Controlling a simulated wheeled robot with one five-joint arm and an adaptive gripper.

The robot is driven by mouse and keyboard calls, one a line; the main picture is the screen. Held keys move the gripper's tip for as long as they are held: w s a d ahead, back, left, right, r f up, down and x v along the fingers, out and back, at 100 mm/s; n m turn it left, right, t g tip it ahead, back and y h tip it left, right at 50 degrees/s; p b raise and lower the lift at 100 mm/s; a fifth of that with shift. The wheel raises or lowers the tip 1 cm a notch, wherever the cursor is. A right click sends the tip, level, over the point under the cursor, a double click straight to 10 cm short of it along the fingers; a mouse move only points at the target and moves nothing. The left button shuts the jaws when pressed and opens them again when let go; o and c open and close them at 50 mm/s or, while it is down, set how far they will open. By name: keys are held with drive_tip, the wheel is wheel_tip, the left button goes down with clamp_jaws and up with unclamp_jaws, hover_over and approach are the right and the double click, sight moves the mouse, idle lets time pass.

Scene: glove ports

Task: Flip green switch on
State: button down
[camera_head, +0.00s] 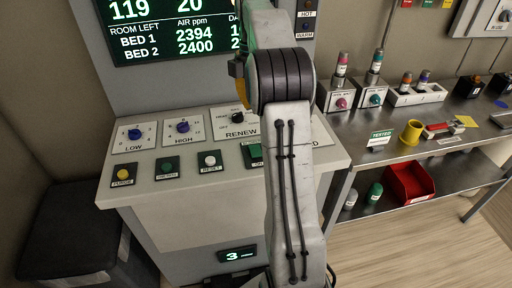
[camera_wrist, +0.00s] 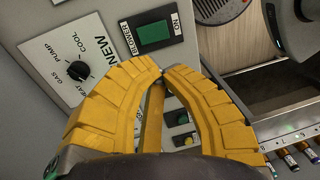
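The green switch (camera_wrist: 154,36) is a rectangular rocker in a dark plate marked BLOWER and ON. In the wrist view it lies just beyond my fingertips, apart from them as far as I can tell. In the head view the green switch (camera_head: 255,152) shows beside my arm, which hides its right part. My gripper (camera_wrist: 163,71) has yellow ribbed fingers whose tips meet, with nothing seen between them. In the head view only a sliver of yellow shows behind my arm. Whether the rocker is on or off is unclear.
A RENEW dial (camera_wrist: 78,70) sits beside the switch. The console also has LOW (camera_head: 135,134) and HIGH (camera_head: 183,127) dials and yellow, green and white buttons (camera_head: 210,160).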

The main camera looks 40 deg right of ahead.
idle(0.4)
drive_tip(key=f+p, duration=0.1)
drive_tip(key=f, duration=0.2)
drive_tip(key=s+f+p, duration=0.1)
drive_tip(key=f+p, duration=0.1)
drive_tip(key=f, duration=0.2)
drive_tip(key=f+p, duration=0.1)
drive_tip(key=f, duration=0.3)
drive_tip(key=shift+s+a+f, duration=0.1)
drive_tip(key=shift+s+a, duration=0.05)
drive_tip(key=shift+a, duration=0.15)
drive_tip(key=shift+s+f+p, duration=0.1)
drive_tip(key=shift+f+p, duration=1.2)
drive_tip(key=shift+f, duration=0.05)
